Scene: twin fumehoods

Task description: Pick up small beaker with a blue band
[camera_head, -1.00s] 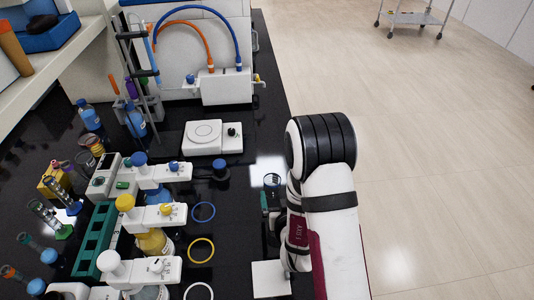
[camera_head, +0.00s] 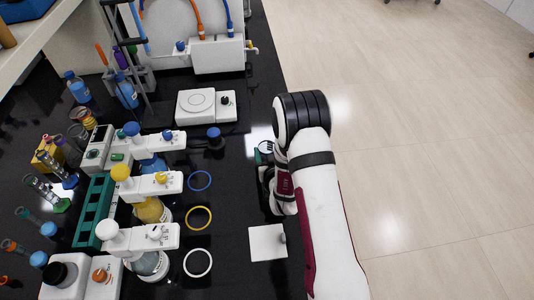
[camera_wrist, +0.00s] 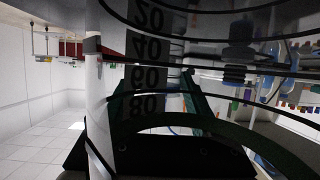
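A small clear beaker (camera_head: 265,148) with a bluish-green rim shows in the head view, near the right edge of the black bench. My gripper (camera_head: 264,174) is right by it, largely hidden by my arm. In the wrist view the clear wall of a beaker (camera_wrist: 205,110) fills much of the picture at very close range, with the marks 20, 40, 60 and 80. Dark green gripper parts (camera_wrist: 165,150) lie around its lower part in that view. Whether the fingers press on the glass cannot be told. No blue band can be made out clearly.
A white plate (camera_head: 267,243) lies near me by the bench edge. Blue (camera_head: 200,173), yellow (camera_head: 199,207) and white (camera_head: 197,249) rings lie left of my arm. Flasks, a green rack (camera_head: 92,222) and a balance (camera_head: 196,105) stand farther left and back. Floor lies to the right.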

